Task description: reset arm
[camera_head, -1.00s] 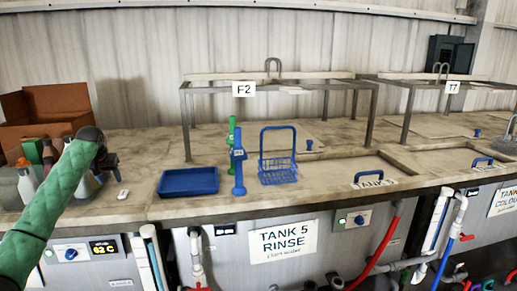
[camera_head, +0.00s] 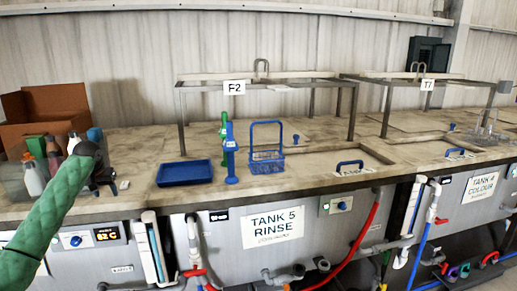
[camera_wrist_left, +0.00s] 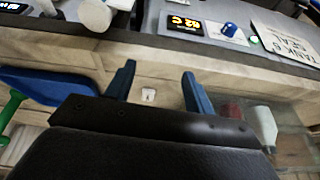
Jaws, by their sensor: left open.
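My left gripper (camera_head: 106,182) is above the left part of the counter (camera_head: 130,145), at the end of my green-sleeved arm. In the left wrist view its two blue fingers (camera_wrist_left: 158,75) stand apart with nothing between them. A small white object (camera_head: 124,185) lies on the counter beside the gripper in the head view. My right gripper is not in view.
A clear bin with bottles (camera_head: 33,178) and a cardboard box (camera_head: 45,105) stand at left. A blue tray (camera_head: 184,173), a blue upright tool (camera_head: 230,155) and a blue wire basket (camera_head: 267,150) stand right of the gripper. Metal frames (camera_head: 353,110) rise behind. Counter between gripper and tray is clear.

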